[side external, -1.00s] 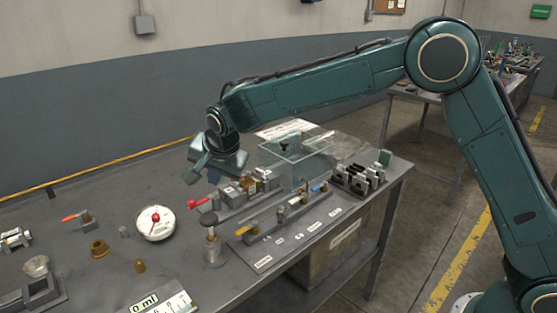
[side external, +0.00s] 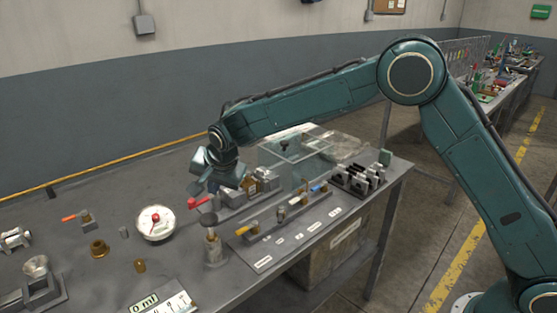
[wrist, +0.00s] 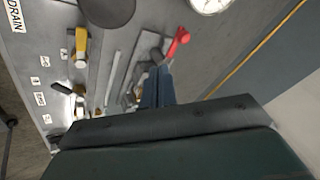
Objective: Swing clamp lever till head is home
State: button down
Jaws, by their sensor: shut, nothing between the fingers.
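The clamp lever has a red grip (side external: 199,202) and sticks out to the left from a grey metal clamp fixture (side external: 236,197) on the bench. In the wrist view the red grip (wrist: 178,43) shows just beyond my fingertips and a little to the right. My gripper (side external: 204,188) points down just above the lever's grip end. Its fingers (wrist: 157,75) are together with nothing between them. They appear apart from the grip, though the exact gap is hard to tell. The clamp head is partly hidden by my fingers in the wrist view and too small to judge in the side view.
A dark-capped plunger post (side external: 211,247) stands close in front of the lever. A labelled valve panel (side external: 290,230) lies to the right, with a clear box (side external: 290,152) behind. A round dial (side external: 156,223) sits to the left. Bare bench lies behind the dial.

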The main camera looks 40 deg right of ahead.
aim_at(194, 201)
jog(key=shift+w+a+f, duration=0.3)
jog(key=shift+w+f, duration=0.6)
jog(key=shift+w, duration=0.05)
jog(key=shift+w+a+f, duration=0.25)
jog(key=shift+w+f, duration=0.65)
jog(key=shift+w, duration=0.05)
jog(key=shift+w+a+f, duration=0.3)
jog(key=shift+w+f, duration=0.6)
jog(key=shift+w, duration=0.05)
jog(key=shift+w+a+f, duration=0.2)
jog(key=shift+w+a, duration=0.25)
jog(key=shift+w, duration=0.3)
jog(key=shift+s+f, duration=0.1)
jog(key=shift+s, duration=0.05)
jog(key=shift+s+d, duration=0.25)
jog(key=shift+s, duration=0.2)
jog(key=shift+s+d+f, duration=0.1)
jog(key=shift+s+d, duration=0.05)
jog(key=shift+d, duration=0.15)
